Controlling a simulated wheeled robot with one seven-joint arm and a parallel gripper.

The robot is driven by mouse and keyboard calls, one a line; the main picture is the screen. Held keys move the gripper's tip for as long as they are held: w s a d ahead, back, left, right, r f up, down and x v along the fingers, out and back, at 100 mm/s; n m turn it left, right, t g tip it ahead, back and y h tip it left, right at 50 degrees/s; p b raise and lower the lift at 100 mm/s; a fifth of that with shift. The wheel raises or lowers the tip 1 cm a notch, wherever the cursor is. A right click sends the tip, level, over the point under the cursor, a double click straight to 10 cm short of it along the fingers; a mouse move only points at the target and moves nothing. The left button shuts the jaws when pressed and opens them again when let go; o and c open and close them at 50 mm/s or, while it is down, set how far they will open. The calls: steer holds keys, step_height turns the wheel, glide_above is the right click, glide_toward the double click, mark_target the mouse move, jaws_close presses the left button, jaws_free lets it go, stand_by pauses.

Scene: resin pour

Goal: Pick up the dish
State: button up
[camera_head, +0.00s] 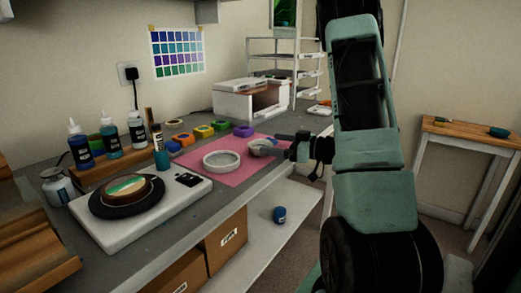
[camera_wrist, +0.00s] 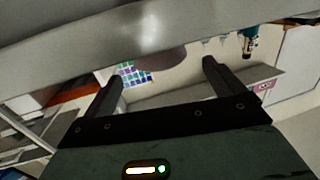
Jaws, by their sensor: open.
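A round, shallow white dish (camera_head: 222,161) lies on the pink mat (camera_head: 235,181) on the grey bench. A smaller grey bowl-like dish (camera_head: 260,149) is to its right, near the mat's right edge. My gripper (camera_head: 274,146) is at this smaller dish's right side in the head view, with open jaws. I cannot tell whether the fingers touch it. The wrist view shows the two fingers of my gripper (camera_wrist: 163,88) spread apart with nothing clearly between them. A large, curved grey surface crosses the top of that view very close up; I cannot tell for sure what it is.
A white device with a black turntable (camera_head: 127,197) stands front left on the bench. Bottles (camera_head: 110,137) stand behind it. Coloured small pieces (camera_head: 204,131) lie behind the mat. A white box-shaped machine (camera_head: 250,99) is at the back. A wooden table (camera_head: 470,134) is at right.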

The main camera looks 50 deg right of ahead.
mark_target(251, 143)
steer(key=shift+f+x, duration=0.15)
steer(key=shift+x, duration=1.2)
steer(key=shift+f+x, duration=0.2)
steer(key=shift+x, duration=1.15)
steer(key=c, duration=1.1)
